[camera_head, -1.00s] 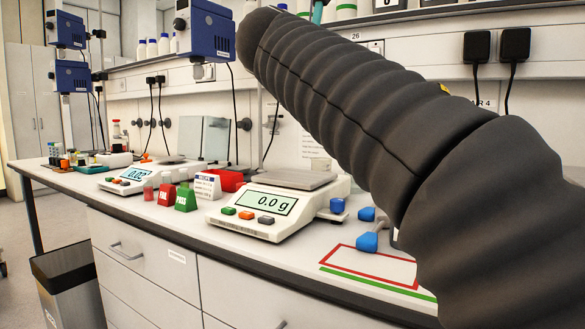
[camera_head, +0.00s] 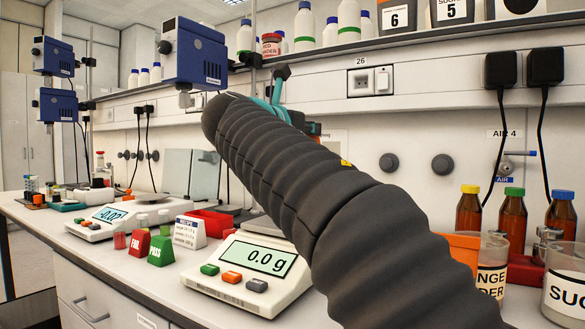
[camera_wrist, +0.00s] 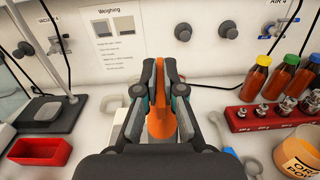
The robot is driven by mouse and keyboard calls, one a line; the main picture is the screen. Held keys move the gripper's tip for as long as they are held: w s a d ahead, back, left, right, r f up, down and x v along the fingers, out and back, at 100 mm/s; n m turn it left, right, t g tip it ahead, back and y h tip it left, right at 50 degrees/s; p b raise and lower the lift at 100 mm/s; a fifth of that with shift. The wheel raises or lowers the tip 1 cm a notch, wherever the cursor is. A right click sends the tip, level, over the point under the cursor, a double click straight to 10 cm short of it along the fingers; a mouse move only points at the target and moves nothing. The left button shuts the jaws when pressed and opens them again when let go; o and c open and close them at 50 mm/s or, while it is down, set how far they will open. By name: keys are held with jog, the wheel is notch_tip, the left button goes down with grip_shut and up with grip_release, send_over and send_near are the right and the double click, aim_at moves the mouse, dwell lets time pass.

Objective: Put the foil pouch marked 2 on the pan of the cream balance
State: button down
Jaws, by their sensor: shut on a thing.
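My gripper (camera_wrist: 160,68) is shut on an orange thing (camera_wrist: 160,122) in the wrist view; its face and any mark on it cannot be read, so I cannot tell whether it is the pouch marked 2. In the head view, part of my gripper (camera_head: 280,82) shows behind my arm, above the bench. The cream balance (camera_head: 232,285) stands on the bench below my arm and reads 0.0 g. Its pan is mostly hidden by my arm. No pouch marked 2 can be made out elsewhere.
A second balance (camera_head: 92,228) stands at left, with the red FAIL block (camera_head: 139,243) and green PASS block (camera_head: 161,250) between. A red tray (camera_wrist: 40,152) lies left of my gripper. Brown bottles (camera_head: 468,212) and labelled beakers stand at right. The shelf above holds white bottles (camera_head: 304,25).

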jog(key=w+a+f+b, duration=0.1)
jog(key=w+a+f, duration=0.2)
jog(key=f, duration=0.3)
jog(key=shift+f+b, duration=0.3)
jog(key=shift+b, duration=0.05)
jog(key=c, duration=1.3)
grip_release()
jog(key=v, duration=1.1)
jog(key=shift+s+a, duration=0.2)
jog(key=shift+s, duration=0.15)
